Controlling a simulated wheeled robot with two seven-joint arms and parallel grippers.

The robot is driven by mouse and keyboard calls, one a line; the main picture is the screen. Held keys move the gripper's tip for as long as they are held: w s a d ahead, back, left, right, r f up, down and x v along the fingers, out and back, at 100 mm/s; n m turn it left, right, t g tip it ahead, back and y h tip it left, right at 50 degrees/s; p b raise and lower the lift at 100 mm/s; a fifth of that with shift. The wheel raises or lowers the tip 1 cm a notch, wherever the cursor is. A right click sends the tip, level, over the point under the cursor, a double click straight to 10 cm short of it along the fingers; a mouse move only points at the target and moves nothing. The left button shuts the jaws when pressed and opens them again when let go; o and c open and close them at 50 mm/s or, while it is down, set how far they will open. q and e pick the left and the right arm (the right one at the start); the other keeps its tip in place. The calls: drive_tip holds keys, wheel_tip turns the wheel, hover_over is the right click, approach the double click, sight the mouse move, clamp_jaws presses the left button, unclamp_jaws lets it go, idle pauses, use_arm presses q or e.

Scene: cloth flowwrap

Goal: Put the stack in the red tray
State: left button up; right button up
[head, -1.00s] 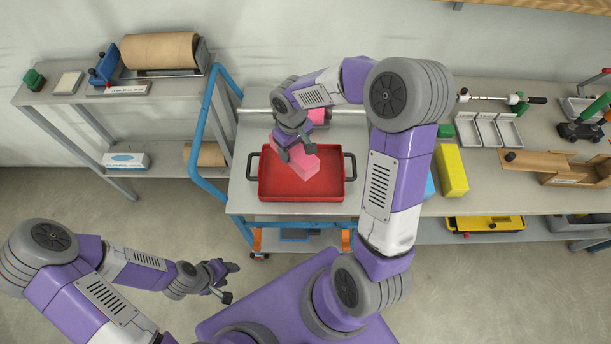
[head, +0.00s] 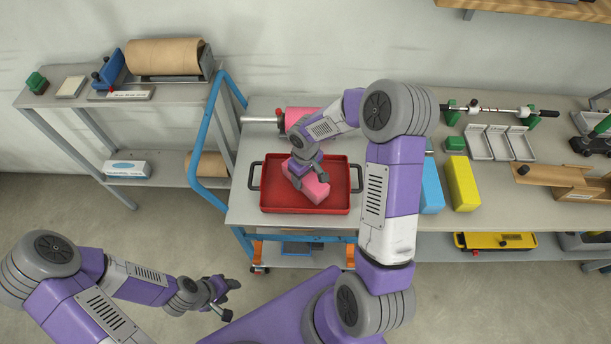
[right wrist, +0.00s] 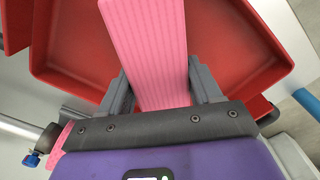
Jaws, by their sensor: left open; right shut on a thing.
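The stack is a pink block (head: 315,188) with a ribbed face, in and above the red tray (head: 340,204). My right gripper (head: 306,176) is shut on the stack, which sits slanted within the tray's outline. In the right wrist view the stack (right wrist: 150,45) runs between the two fingers (right wrist: 156,85), with the red tray (right wrist: 232,52) behind it. I cannot tell whether the stack touches the tray floor. My left gripper (head: 222,294) is open and empty, low at the left, away from the cart.
A pink roll on a bar (head: 300,118) lies behind the tray. Blue (head: 431,188) and yellow (head: 461,183) blocks stand to the right, beyond my right arm. A blue cart handle (head: 212,140) rises on the left. A shelf with a brown roll (head: 165,56) is further left.

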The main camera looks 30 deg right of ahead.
drive_tip(key=shift+f, duration=0.15)
drive_tip(key=o, duration=1.1)
drive_tip(key=shift+r, duration=0.4)
wheel_tip(320, 180, up, 12)
drive_tip(key=p, duration=0.3)
drive_tip(key=shift+f, duration=0.15)
